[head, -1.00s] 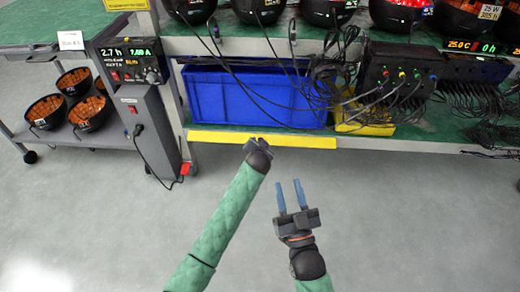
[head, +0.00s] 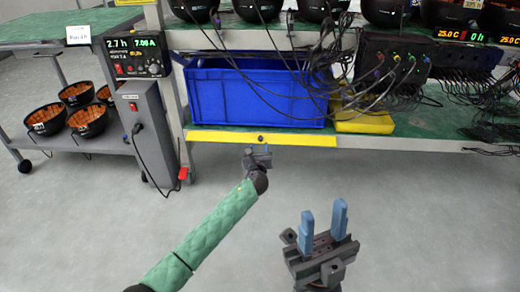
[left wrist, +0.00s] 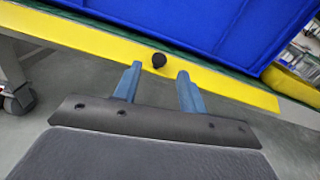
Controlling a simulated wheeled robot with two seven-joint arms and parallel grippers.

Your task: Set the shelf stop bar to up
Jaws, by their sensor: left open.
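The shelf stop bar (head: 215,137) is a long yellow strip along the front edge of the lower shelf, in front of the blue bin. A small black knob (head: 261,139) sits on it; in the left wrist view the knob (left wrist: 159,61) shows just beyond and between my blue fingertips. My left gripper (head: 258,149) is open in front of the bar, pointing at the knob. The left wrist view shows the open fingers of the left gripper (left wrist: 158,74) with nothing held. My right gripper (head: 323,216) is open and empty over the floor, right of the left arm.
A blue bin (head: 255,95) and a yellow tray (head: 365,122) stand on the lower shelf. Black cables (head: 335,75) hang in front of them. A grey power box (head: 147,130) and a cart with black bowls (head: 88,120) are at the left. The floor in front is clear.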

